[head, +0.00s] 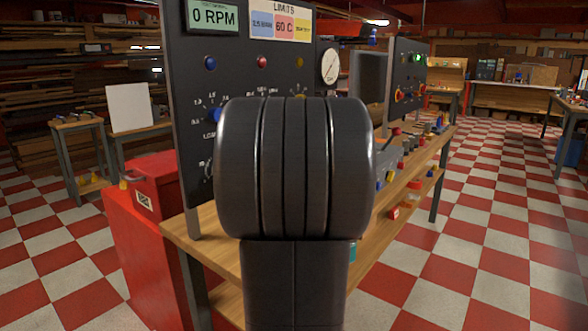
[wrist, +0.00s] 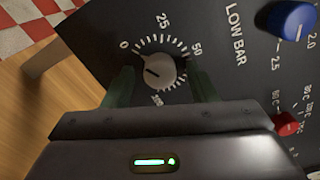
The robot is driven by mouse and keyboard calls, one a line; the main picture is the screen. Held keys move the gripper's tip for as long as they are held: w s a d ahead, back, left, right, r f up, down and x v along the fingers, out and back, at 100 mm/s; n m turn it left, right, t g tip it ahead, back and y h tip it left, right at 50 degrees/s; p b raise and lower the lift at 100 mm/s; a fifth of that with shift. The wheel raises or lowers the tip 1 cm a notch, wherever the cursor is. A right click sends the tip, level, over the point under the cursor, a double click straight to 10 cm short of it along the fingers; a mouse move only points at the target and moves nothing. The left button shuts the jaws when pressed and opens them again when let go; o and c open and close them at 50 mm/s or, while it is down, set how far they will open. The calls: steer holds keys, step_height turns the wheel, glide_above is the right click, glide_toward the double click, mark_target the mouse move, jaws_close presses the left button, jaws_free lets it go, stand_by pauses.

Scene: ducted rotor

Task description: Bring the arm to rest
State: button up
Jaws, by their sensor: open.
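My gripper (wrist: 162,82) is in the wrist view, with its two dark green fingers apart, one on each side of a pale grey knob (wrist: 160,70). The knob has a dark pointer line and sits on a dark panel (wrist: 215,75) inside a scale marked 0, 25 and 50. The fingers look clear of the knob, but I cannot tell how far their tips are from the panel. Nothing is held. In the head view my own dark arm covers the middle, so my gripper and this knob are hidden there.
The tall control panel (head: 187,70) stands on a wooden bench (head: 180,238), with a 0 RPM display (head: 212,15) and a dial gauge (head: 330,67). A blue knob (wrist: 290,20) and a red knob (wrist: 287,123) are nearby. A red cabinet (head: 130,235) stands left; checkered floor is open right.

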steer(key=m+p, duration=1.3)
steer(key=p, duration=0.7)
steer(key=shift+s+f+m, duration=0.1)
steer(key=shift+m, duration=0.2)
stand_by(0.4)
